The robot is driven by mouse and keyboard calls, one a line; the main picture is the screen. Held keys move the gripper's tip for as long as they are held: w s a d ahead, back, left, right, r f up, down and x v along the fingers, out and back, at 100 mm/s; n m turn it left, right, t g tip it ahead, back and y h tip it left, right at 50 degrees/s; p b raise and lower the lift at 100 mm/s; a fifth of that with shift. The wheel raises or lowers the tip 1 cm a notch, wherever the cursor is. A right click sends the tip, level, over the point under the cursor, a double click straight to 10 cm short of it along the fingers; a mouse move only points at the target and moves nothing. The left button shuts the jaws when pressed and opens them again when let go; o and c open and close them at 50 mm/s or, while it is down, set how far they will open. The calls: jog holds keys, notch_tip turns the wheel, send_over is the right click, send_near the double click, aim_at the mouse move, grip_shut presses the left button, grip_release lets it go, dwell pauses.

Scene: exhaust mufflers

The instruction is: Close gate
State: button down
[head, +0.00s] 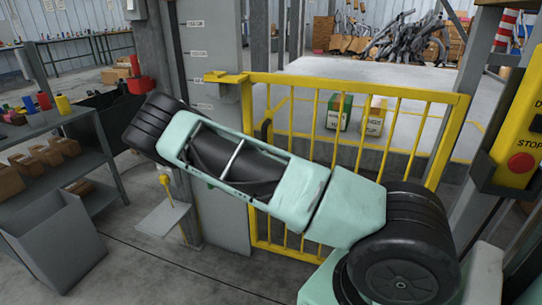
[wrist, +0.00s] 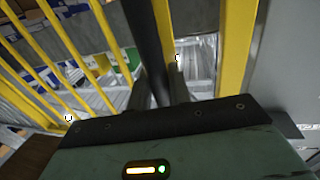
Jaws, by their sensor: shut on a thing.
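The yellow barred gate (head: 365,83) spans the middle of the head view, with its left edge beside a grey post (head: 222,110). The gate's black handle (head: 266,128) shows just above my arm. In the wrist view the handle (wrist: 143,40) runs down between my gripper's fingers (wrist: 160,92), beside the gate's yellow edge upright (wrist: 237,50). My gripper is shut on the handle. My arm hides the fingers and much of the gate in the head view. I cannot tell whether a small gap remains at the latch.
A yellow control box with a red stop button (head: 521,163) stands at the right. A shelf (head: 75,125) and a grey bin (head: 55,240) stand at the left. Green (head: 339,112) and tan (head: 375,116) boxes and a muffler pile (head: 405,40) lie beyond the gate.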

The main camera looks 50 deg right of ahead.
jog(key=shift+w+a, duration=0.2)
jog(key=shift+w, duration=0.1)
jog(key=c, duration=1.3)
grip_release()
jog(key=shift+w, duration=0.1)
jog(key=shift+a, duration=0.1)
jog(key=s+a, duration=0.1)
jog(key=a, duration=0.4)
jog(key=s+a, duration=0.1)
jog(key=a, duration=0.5)
jog(key=s+a, duration=0.1)
jog(key=a, duration=0.5)
jog(key=shift+s, duration=0.35)
